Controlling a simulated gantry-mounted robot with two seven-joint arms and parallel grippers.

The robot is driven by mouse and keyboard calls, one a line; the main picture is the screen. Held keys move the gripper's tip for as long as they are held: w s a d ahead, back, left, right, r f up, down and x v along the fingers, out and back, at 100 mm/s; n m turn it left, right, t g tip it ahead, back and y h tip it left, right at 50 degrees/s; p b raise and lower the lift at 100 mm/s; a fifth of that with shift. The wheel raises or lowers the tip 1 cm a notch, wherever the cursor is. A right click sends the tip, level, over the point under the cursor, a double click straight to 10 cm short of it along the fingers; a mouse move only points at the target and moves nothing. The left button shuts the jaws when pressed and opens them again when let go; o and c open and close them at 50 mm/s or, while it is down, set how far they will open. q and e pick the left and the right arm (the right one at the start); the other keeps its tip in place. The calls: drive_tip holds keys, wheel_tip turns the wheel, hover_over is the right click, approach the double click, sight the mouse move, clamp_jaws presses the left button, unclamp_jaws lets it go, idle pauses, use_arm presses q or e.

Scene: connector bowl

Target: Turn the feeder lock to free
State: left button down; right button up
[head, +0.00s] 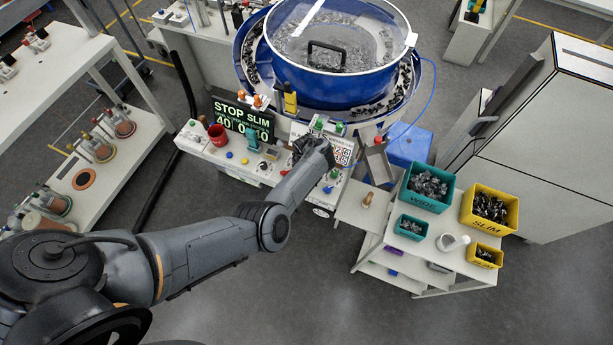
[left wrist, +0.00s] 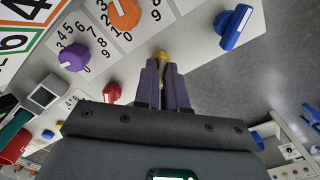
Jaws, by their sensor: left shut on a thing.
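My left gripper (head: 318,160) is over the right part of the control panel below the blue bowl feeder (head: 330,87). In the left wrist view the gripper (left wrist: 164,72) is shut on a small yellow knob (left wrist: 162,56) on the panel face. The fingers hide most of the knob, so its angle cannot be read. No readable lock label shows, so I cannot tell for certain that this knob is the feeder lock. A blue lever handle (left wrist: 236,27) is apart from the fingers, to their right. My right gripper is not in view.
A display (head: 243,118) reads STOP SLIM. Teal (head: 427,187) and yellow (head: 489,207) bins are on the right table.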

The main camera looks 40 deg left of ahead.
use_arm(q)
drive_tip(key=c, duration=1.2)
unclamp_jaws()
wheel_tip(320, 180, up, 11)
drive_tip(key=p, duration=0.3)
drive_tip(key=shift+f, duration=0.1)
